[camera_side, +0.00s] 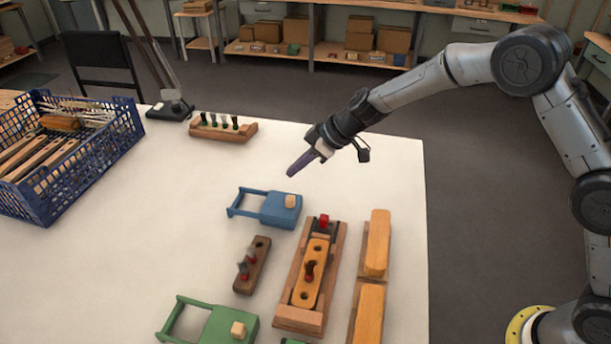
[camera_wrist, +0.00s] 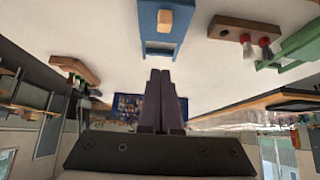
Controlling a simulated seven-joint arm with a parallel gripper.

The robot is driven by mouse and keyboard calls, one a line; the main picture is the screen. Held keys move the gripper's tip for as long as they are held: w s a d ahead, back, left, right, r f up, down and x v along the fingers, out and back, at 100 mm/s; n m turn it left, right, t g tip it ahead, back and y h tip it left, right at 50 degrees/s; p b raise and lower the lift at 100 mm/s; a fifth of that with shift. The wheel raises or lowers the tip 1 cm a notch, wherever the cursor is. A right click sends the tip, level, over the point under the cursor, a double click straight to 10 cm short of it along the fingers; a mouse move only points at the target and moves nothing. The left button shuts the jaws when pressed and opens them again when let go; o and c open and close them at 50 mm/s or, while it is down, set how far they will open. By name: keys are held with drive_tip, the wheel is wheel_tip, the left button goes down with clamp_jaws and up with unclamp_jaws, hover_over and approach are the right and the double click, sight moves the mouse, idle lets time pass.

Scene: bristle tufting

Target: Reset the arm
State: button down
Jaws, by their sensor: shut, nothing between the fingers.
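My gripper (camera_side: 291,172) is shut and empty. It hangs in the air above the white table (camera_side: 180,175), behind and above a blue tool with a wooden knob (camera_side: 281,208). In the wrist view, its two dark fingers (camera_wrist: 160,80) lie together, and the blue tool (camera_wrist: 148,38) shows just beyond their tips. My arm reaches in from the right side.
A wooden fixture (camera_side: 296,316) holds an orange block with a dark tuft. Orange blocks (camera_side: 376,245), a brown tuft holder (camera_side: 245,283) and a green tool (camera_side: 215,328) lie nearby. A tuft rack (camera_side: 222,135) and blue basket (camera_side: 102,165) stand farther left.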

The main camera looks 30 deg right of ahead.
drive_tip(key=s+d+r+t, duration=0.1)
drive_tip(key=s+d+r, duration=0.2)
drive_tip(key=r, duration=0.7)
drive_tip(key=s+d+r+t, duration=0.2)
drive_tip(key=s+r, duration=0.2)
drive_tip(key=r, duration=0.5)
drive_tip(key=s+d+r+h, duration=0.1)
drive_tip(key=s+d+r, duration=0.15)
drive_tip(key=s, duration=0.45)
drive_tip(key=s+d+r, duration=0.2)
drive_tip(key=s+r, duration=0.1)
drive_tip(key=s, duration=0.4)
drive_tip(key=s+d+f+m+g+h, duration=0.1)
drive_tip(key=s+d+f+m, duration=0.1)
drive_tip(key=s, duration=0.4)
drive_tip(key=s+d+f+m+g+h, duration=0.1)
drive_tip(key=s+d+f+m+h, duration=0.1)
drive_tip(key=s, duration=0.5)
drive_tip(key=s+d+f+m+g+h, duration=0.1)
drive_tip(key=s+d+f+m, duration=0.3)
drive_tip(key=s+f+m, duration=0.1)
drive_tip(key=shift+s+d+f+h, duration=0.15)
drive_tip(key=shift+s+f+h, duration=0.15)
drive_tip(key=shift+s+f, duration=0.65)
drive_tip(key=shift+s+r, duration=0.15)
drive_tip(key=shift+r, duration=0.05)
